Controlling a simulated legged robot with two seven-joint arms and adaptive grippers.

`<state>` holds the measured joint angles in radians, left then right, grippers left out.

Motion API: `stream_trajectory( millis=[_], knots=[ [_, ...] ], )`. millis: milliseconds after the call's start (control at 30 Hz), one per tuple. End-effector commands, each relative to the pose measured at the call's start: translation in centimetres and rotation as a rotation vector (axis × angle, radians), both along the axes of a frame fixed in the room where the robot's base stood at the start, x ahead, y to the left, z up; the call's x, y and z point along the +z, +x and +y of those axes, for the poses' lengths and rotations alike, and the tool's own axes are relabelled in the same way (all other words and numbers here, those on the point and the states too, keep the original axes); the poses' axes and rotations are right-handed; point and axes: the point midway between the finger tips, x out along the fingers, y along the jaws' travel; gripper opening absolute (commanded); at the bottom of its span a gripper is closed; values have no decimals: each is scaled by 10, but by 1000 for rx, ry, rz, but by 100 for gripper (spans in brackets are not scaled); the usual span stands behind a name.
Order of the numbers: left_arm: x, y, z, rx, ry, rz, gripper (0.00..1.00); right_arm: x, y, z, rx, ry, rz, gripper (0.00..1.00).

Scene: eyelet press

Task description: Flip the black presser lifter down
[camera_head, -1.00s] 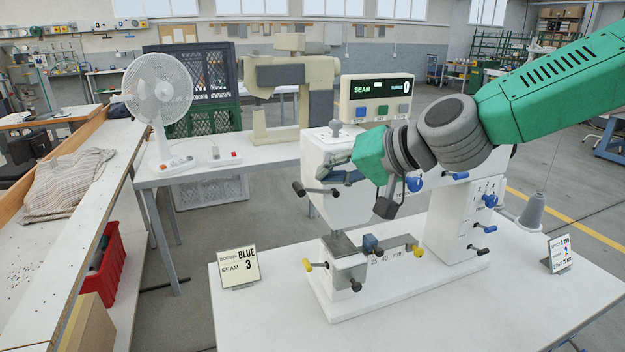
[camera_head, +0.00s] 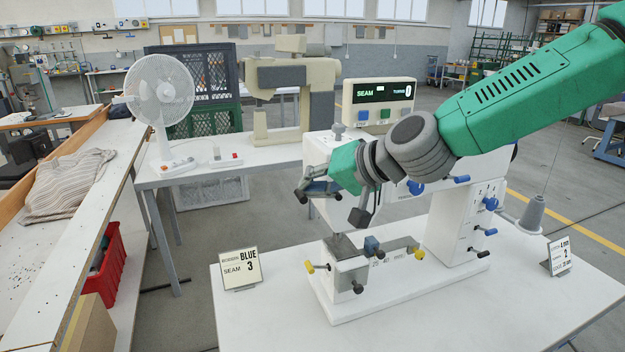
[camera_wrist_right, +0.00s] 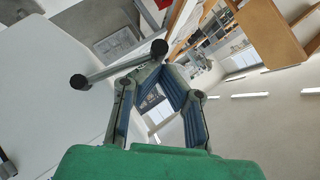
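The black presser lifter (camera_head: 318,200) is a bar with black ends on the left side of the white press head (camera_head: 322,150). In the right wrist view its bar (camera_wrist_right: 115,68) runs from a black end at the white face to a black knob near my fingertips. My right gripper (camera_head: 308,190) is at the lifter's outer end, partly covering it. In the wrist view the right gripper's fingers (camera_wrist_right: 164,66) converge with tips together, just below the knob; whether they touch it I cannot tell. My left gripper is out of view.
The press base (camera_head: 400,290) stands on a white table (camera_head: 290,320) with a sign card (camera_head: 240,268) at left and another (camera_head: 559,255) at right. Yellow and black-tipped levers stick out below the head. A fan (camera_head: 160,95) stands on the table behind.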

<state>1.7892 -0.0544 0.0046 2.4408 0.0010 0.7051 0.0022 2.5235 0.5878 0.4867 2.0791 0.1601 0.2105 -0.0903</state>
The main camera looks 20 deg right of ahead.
Motion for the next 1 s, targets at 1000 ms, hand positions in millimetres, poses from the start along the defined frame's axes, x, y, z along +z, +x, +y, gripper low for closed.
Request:
stream_trajectory(
  millis=[1000],
  knots=[
    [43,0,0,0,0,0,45,-38,-1,12,2,-349,-10,0]
  ],
)
